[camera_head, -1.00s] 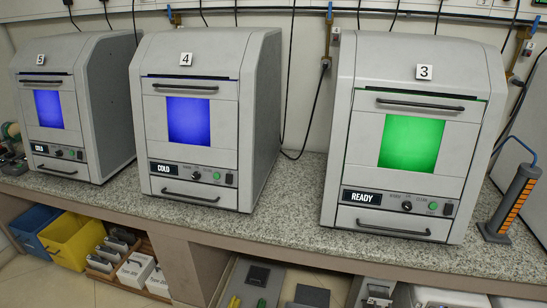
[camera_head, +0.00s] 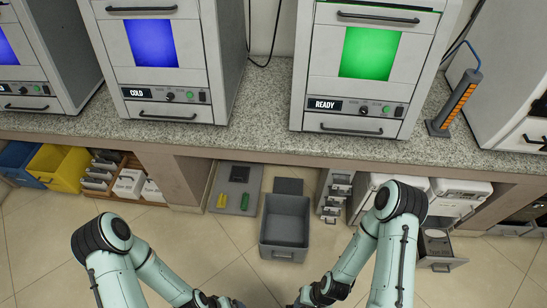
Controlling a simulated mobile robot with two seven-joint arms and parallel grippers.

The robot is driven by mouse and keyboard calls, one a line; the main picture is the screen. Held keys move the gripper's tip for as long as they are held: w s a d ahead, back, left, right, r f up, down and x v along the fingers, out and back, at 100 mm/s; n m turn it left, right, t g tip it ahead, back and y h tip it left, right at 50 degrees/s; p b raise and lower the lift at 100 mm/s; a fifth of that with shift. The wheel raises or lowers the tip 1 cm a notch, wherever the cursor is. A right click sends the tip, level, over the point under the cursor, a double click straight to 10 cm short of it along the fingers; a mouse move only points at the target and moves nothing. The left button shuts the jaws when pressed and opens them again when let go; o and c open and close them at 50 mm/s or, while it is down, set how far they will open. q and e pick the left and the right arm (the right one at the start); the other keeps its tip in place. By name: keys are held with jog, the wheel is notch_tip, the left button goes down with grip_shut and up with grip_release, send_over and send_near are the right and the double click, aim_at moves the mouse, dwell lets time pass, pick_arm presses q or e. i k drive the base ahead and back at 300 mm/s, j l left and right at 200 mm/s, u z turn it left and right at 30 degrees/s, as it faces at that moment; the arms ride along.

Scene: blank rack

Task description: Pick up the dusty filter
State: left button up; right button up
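I cannot pick out a dusty filter for certain. An open drawer (camera_head: 434,238) under the bench at the right holds a pale round thing, too small to make out. My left arm comes in from the bottom left, and its dark end (camera_head: 208,300) is at the bottom edge. My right arm's dark end (camera_head: 322,291) is also low, near the middle. Both fingertips are cut off or unclear, so I cannot see whether either gripper is open or holds anything. Both are over the floor, well in front of the bench.
The granite bench (camera_head: 262,138) carries several ovens, including a green-windowed READY one (camera_head: 365,95) and an orange-striped stand (camera_head: 456,100). Below are an empty-looking grey bin (camera_head: 285,226), a grey board (camera_head: 232,190), a yellow bin (camera_head: 60,167) and white units (camera_head: 455,190). Floor in front is clear.

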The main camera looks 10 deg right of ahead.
aim_at(431, 242)
jog(key=k+l+u, duration=0.25)
jog(key=l, duration=0.25)
jog(key=l+u, duration=0.25)
jog(key=l, duration=0.25)
jog(key=k+l+u, duration=0.55)
jog(key=l, duration=0.25)
jog(key=i+j+z, duration=0.2)
jog(key=j, duration=0.3)
jog(key=i+z, duration=0.1)
jog(key=z, duration=2.7)
jog(key=i+l+u, duration=0.15)
jog(key=i+u, duration=0.3)
jog(key=i+l+u, duration=0.2)
jog(key=u, duration=0.2)
jog(key=i+l+u, duration=0.25)
jog(key=l+u, duration=0.2)
